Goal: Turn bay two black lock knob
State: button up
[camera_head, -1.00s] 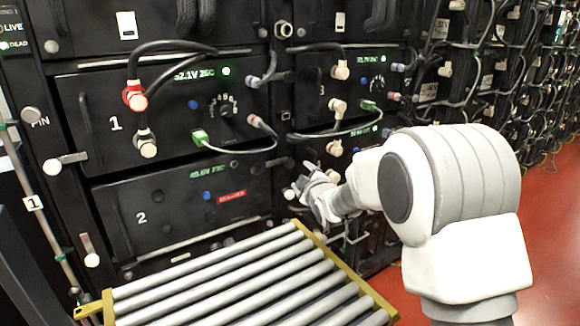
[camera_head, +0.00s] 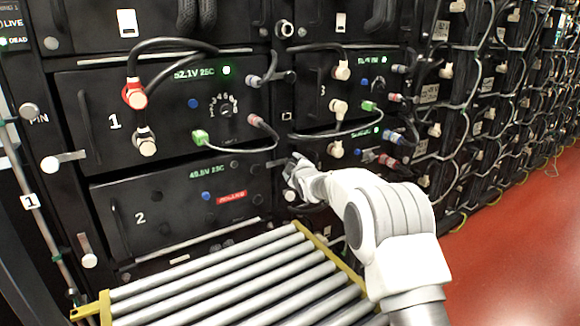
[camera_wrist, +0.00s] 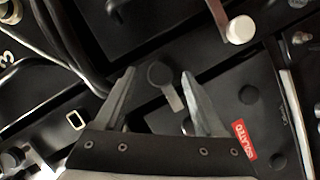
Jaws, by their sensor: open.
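Bay two's drawer front (camera_head: 150,215) is black, marked 2, with a red label (camera_head: 231,197) at its right. The wrist view shows this label (camera_wrist: 243,138) too. My gripper (camera_head: 293,166) is at the right edge of bay two in the head view. In the wrist view its two fingers (camera_wrist: 159,73) are apart and empty. A dark lock knob (camera_wrist: 160,76) with a round head and a grey lever (camera_wrist: 173,98) shows between the fingertips. I cannot tell whether the fingers touch it. In the head view the gripper hides this knob.
Bay one (camera_head: 114,122), above, carries a red cable plug (camera_head: 134,96) and looping cables. A white-tipped handle (camera_wrist: 238,29) is near the gripper in the wrist view. A roller table (camera_head: 225,275) with yellow rails stands in front of bay two. Red floor is clear at right.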

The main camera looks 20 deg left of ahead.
aim_at(285, 161)
jog(key=shift+x, duration=1.25)
grip_shut()
